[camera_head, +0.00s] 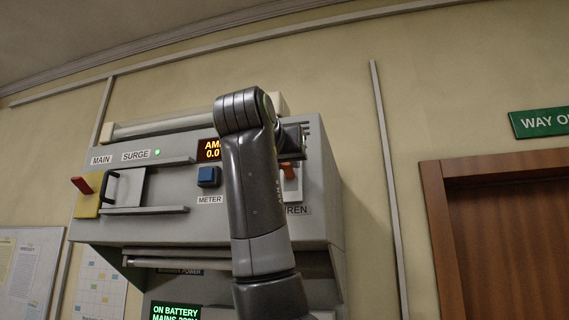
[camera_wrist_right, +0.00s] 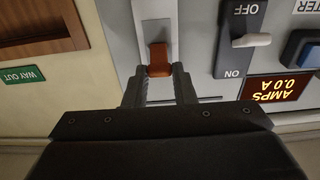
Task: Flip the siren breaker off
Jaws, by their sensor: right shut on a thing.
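The siren breaker's orange lever (camera_head: 289,171) is at the upper part of its pale plate on the right of the console, above a partly covered label ending in "REN" (camera_head: 296,210). In the right wrist view the orange lever (camera_wrist_right: 159,59) sits between the two fingers of my right gripper (camera_wrist_right: 158,88), which is shut on it. That view is upside down, and the lever is at the plate's near end. In the head view my right gripper (camera_head: 291,141) is at the lever's top, partly hidden by my arm. My left gripper is not in view.
Beside it are an OFF/ON switch with a white toggle (camera_wrist_right: 251,40), a blue meter button (camera_head: 208,177) and an amps display (camera_wrist_right: 276,88). A red main lever (camera_head: 82,185) and black handle (camera_head: 112,185) are at the left.

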